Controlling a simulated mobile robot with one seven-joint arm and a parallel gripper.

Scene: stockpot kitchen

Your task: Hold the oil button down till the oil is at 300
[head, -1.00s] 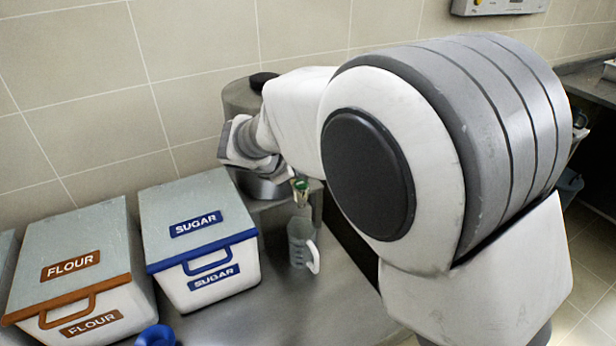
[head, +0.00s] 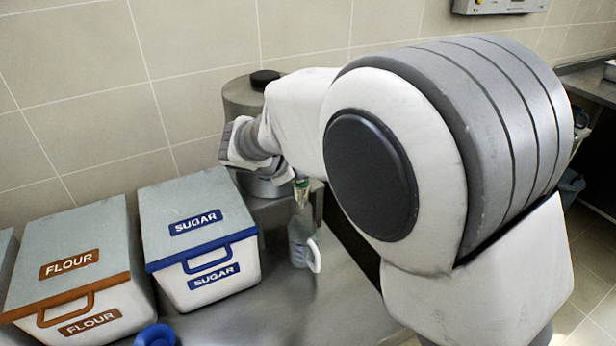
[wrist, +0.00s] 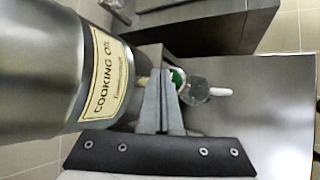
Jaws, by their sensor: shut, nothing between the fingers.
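The grey cooking oil dispenser (head: 240,98) stands against the tiled wall in the head view. Its label, COOKING OIL (wrist: 103,75), shows in the wrist view. The green oil button (head: 301,184) is at the front of the dispenser; it also shows in the wrist view (wrist: 178,77). A clear measuring jug (head: 299,246) with a white handle stands upright below it. My gripper (wrist: 163,80) is shut and empty, its fingertips right beside the green button. I cannot tell whether they touch it. The oil level and the jug's marks are too small to read.
A sugar bin (head: 200,228) and a flour bin (head: 70,268) stand left of the jug on the steel counter (head: 270,310). A blue object (head: 156,335) lies at the front edge of the view. My arm covers much of the right side.

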